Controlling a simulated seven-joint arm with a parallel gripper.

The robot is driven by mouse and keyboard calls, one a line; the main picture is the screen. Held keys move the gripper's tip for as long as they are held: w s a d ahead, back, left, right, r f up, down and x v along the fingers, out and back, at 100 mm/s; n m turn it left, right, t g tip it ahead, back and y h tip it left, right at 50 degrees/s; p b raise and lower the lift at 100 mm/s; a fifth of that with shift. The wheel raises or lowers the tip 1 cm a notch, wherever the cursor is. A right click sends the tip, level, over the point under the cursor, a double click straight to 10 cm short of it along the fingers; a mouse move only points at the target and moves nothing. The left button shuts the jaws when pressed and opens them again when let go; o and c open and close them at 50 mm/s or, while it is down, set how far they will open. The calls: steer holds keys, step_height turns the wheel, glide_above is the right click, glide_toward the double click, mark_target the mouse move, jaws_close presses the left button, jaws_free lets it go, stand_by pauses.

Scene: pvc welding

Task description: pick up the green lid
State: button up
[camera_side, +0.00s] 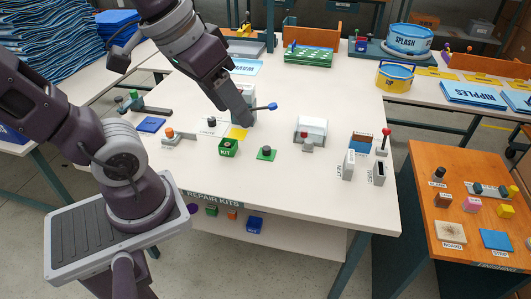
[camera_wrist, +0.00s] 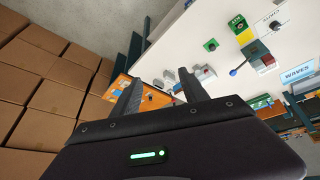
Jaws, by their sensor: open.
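The green lid (camera_side: 266,153), a flat green square with a dark round knob, lies on the white table in the side view. It lies right of the green box marked KIT (camera_side: 228,148), apart from it. In the wrist view the lid (camera_wrist: 210,45) and the KIT box (camera_wrist: 238,23) are at the upper right. My gripper (camera_side: 244,118) is above the table, behind the lid in the side view. In the wrist view my gripper (camera_wrist: 156,85) has its two fingers spread with nothing between them. The lid is clear of the fingers.
A blue-knobbed lever (camera_side: 270,106) is close to my gripper. A grey and white device (camera_side: 310,130) stands right of the lid, with slotted white boxes (camera_side: 348,165) further right. A yellow square (camera_side: 238,133) lies behind the KIT box. The table front is clear.

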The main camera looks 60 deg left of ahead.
steer(key=w+a+f+n+g, duration=0.25)
steer(key=w+a+n, duration=0.3)
steer(key=w, duration=0.55)
steer(key=n+g, duration=0.3)
steer(key=n, duration=0.8)
glide_above(267, 148)
steer(key=shift+m+t, duration=0.25)
steer(key=f, duration=2.6)
steer(key=shift+s, duration=0.35)
steer(key=f, duration=0.6)
steer(key=shift+w+a+f, duration=0.15)
steer(key=shift+w+f, duration=0.2)
steer(key=shift+f, duration=0.45)
jaws_close()
